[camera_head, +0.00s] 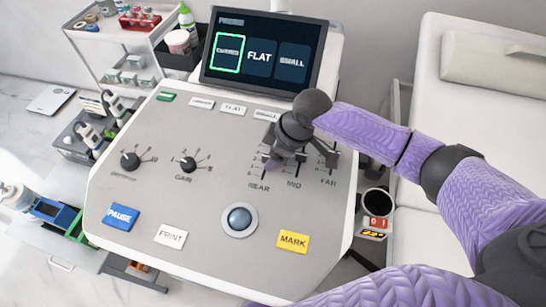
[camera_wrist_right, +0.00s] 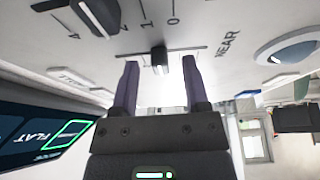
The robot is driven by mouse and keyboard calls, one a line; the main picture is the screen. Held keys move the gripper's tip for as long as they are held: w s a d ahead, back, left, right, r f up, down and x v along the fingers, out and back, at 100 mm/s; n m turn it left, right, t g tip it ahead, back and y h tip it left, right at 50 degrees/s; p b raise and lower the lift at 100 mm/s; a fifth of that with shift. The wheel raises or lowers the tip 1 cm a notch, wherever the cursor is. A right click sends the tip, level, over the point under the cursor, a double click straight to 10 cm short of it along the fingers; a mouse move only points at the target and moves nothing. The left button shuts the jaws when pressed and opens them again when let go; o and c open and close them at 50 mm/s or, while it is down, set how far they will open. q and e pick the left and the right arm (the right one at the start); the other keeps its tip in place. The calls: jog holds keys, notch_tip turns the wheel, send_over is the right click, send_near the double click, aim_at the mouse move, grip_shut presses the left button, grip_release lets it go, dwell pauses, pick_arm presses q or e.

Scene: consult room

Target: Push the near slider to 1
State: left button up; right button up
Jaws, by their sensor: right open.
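The near slider is a short dark knob (camera_wrist_right: 160,58) on a thin slot in the grey control panel (camera_head: 200,215). In the right wrist view it stands between my right gripper's fingertips (camera_wrist_right: 160,66), with a gap on each side. Its NEAR label (camera_wrist_right: 228,45) lies to the right of the slot there. In the head view, my right gripper (camera_head: 284,160) points down over the sliders, above the NEAR label (camera_head: 258,188), and covers much of their tracks. It is open and empty. I cannot read the knob's exact setting. My left gripper is out of view.
The screen (camera_head: 262,58) shows CURVED outlined in green, beside FLAT and SMALL. A gain dial (camera_head: 188,164), a trackball (camera_head: 239,219) and PAUSE (camera_head: 122,216), PRINT (camera_head: 171,236) and MARK (camera_head: 293,242) buttons surround the sliders. A couch (camera_head: 430,90) stands at the right.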

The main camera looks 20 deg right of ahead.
jog(key=shift+w+a+f, duration=0.1)
jog(key=shift+a+f, duration=0.05)
jog(key=shift+f, duration=0.2)
grip_shut()
dwell(1.2)
